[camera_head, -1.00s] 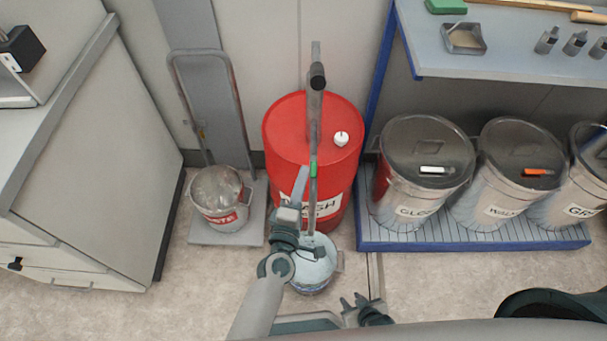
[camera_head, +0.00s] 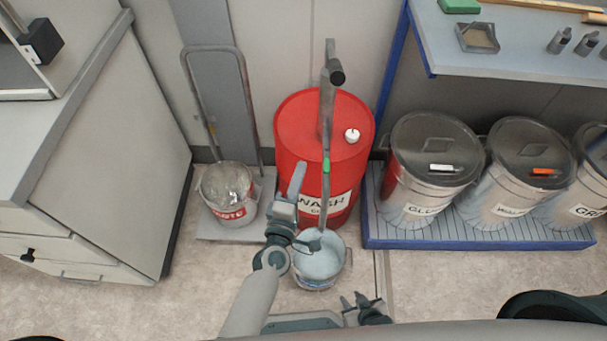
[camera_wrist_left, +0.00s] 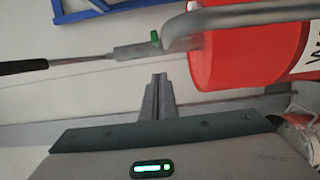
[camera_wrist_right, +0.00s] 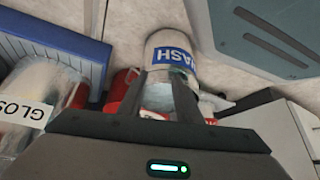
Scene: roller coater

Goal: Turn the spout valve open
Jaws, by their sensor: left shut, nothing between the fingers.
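The red drum (camera_head: 300,130) carries a grey pump pipe with a black-ended handle (camera_head: 337,77). A long grey spout (camera_head: 324,195) runs from it toward the bucket (camera_head: 318,262), and a small green valve piece (camera_head: 326,166) sits on it. The green piece also shows in the left wrist view (camera_wrist_left: 155,38), above the fingertips. My left gripper (camera_head: 298,166) is shut and empty, left of the spout and apart from it. My right gripper (camera_head: 350,300) is open and empty, low at the front right of the bucket. Its fingers (camera_wrist_right: 160,75) show apart, with the WASH-labelled bucket (camera_wrist_right: 172,55) beyond.
A waste bucket (camera_head: 228,190) stands on a grey trolley left of the drum. Lidded bins (camera_head: 430,150) stand on a blue-edged platform (camera_head: 450,243) to the right, below a shelf (camera_head: 510,55). A cabinet (camera_head: 95,160) stands at left. Bare floor lies in front.

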